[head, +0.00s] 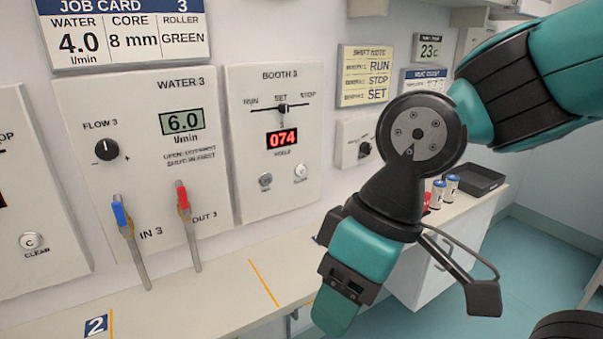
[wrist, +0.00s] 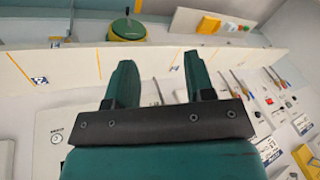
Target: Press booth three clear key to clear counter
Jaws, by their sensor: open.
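The booth 3 panel (head: 240,150) is on the wall in the head view, with a slide switch (head: 283,108) at its middle mark, SET. Its red counter display (head: 282,138) reads 074. Below it are two small round keys, a grey one (head: 265,181) at left and a pale one (head: 300,171) at right; the right one appears to be the clear key, though its label is too small to read surely. My gripper (wrist: 162,75) is open and empty in the wrist view. In the head view it hangs right of and below the panel, apart from the keys.
The water 3 panel (head: 140,150) is left of booth 3, with blue-handled (head: 120,216) and red-handled (head: 183,197) levers sticking out. Another clear key (head: 31,241) is on the far-left panel. A shelf (head: 215,295) runs below, holding several small cans and a dark tray (head: 470,180) at right.

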